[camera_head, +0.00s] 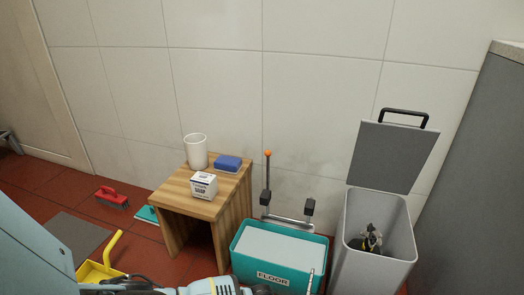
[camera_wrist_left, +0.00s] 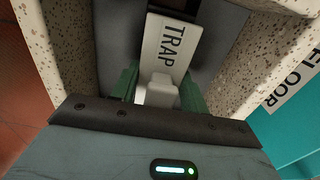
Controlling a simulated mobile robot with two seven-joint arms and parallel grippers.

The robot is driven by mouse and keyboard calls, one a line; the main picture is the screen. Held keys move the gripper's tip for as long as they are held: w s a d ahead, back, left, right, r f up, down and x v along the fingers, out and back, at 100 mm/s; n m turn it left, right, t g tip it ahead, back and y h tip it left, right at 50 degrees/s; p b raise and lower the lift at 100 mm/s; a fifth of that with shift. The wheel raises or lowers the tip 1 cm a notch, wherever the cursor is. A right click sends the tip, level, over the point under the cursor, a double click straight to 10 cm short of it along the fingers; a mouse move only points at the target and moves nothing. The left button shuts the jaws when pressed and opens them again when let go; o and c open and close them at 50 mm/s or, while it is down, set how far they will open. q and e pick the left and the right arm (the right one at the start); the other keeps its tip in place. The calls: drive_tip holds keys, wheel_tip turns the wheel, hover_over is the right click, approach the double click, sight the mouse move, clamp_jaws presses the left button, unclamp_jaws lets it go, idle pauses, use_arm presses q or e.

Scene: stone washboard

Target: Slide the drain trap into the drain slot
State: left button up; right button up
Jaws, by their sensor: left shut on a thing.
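The drain trap (camera_wrist_left: 170,45) is a pale piece marked TRAP in the left wrist view, with a dark far end and a small white grip block (camera_wrist_left: 158,90) at its near end. My left gripper (camera_wrist_left: 160,88) is shut on this block, its green fingers on either side. Speckled stone walls (camera_wrist_left: 62,40) stand left and right of the trap, with a dark grey recess (camera_wrist_left: 215,42) between them. The drain slot's edges cannot be made out, and I cannot tell how far the trap is in.
A teal bin marked FLOOR (camera_head: 273,278) stands by a wooden stool (camera_head: 205,207) holding a cup, a soap box and a blue sponge. A grey open-lidded bin (camera_head: 350,245) is at right. In the wrist view, the teal bin (camera_wrist_left: 290,135) is close on the right.

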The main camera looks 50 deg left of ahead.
use_arm(q)
drive_tip(key=shift+f, duration=0.2)
use_arm(e)
drive_tip(key=shift+s+f, duration=0.15)
drive_tip(key=shift+s, duration=0.05)
use_arm(q)
drive_tip(key=shift+f+b, duration=0.3)
use_arm(e)
drive_tip(key=shift+s+f, duration=0.15)
drive_tip(key=shift+s, duration=0.1)
use_arm(q)
drive_tip(key=shift+f+b, duration=0.45)
drive_tip(key=shift+f, duration=0.05)
use_arm(e)
drive_tip(key=shift+w+f, duration=0.2)
drive_tip(key=shift+f, duration=0.2)
use_arm(q)
drive_tip(key=shift+f, duration=0.3)
use_arm(e)
drive_tip(key=shift+w+f, duration=0.2)
drive_tip(key=shift+f, duration=0.05)
use_arm(q)
drive_tip(key=shift+f+b, duration=0.1)
drive_tip(key=shift+b, duration=0.2)
drive_tip(key=o, duration=1.1)
drive_tip(key=shift+c, duration=0.2)
drive_tip(key=shift+o, duration=0.4)
use_arm(e)
drive_tip(key=shift+s, duration=0.15)
drive_tip(key=shift+s, duration=0.1)
